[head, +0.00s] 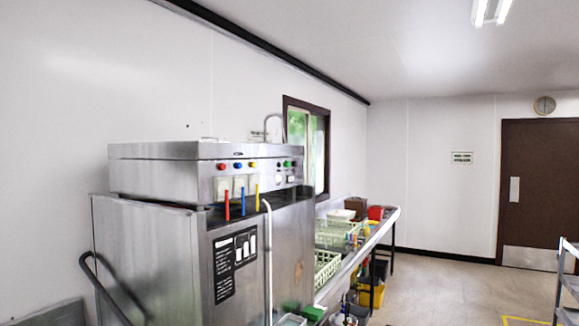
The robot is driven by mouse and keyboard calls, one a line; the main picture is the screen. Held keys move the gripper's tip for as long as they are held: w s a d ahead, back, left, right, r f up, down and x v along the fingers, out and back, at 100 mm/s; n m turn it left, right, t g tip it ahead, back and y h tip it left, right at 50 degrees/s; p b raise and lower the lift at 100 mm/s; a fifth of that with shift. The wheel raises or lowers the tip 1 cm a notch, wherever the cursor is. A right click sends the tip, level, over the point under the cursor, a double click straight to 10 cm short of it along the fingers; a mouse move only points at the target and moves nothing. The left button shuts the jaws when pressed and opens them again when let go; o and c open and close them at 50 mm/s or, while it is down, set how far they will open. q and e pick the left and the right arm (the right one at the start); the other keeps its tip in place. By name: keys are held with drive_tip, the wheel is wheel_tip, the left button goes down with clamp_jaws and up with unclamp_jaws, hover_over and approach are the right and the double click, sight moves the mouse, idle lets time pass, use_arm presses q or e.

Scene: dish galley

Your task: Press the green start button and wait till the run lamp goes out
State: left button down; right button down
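The steel dishwashing machine (160,235) stands at the left and middle of the head view, seen at an angle. Nothing touches the green button. I cannot tell which small light is the run lamp or whether it is lit. Neither of my grippers is in view.
A steel counter (378,232) with pale green racks (327,268) runs back along the wall to the right of the machine. A yellow bin (372,296) stands under it. A shelf cart (569,283) is at the right edge. The floor (450,285) between is clear.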

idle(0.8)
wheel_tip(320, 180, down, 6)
drive_tip(key=b, duration=0.5)
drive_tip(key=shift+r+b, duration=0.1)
drive_tip(key=shift+b, duration=0.3)
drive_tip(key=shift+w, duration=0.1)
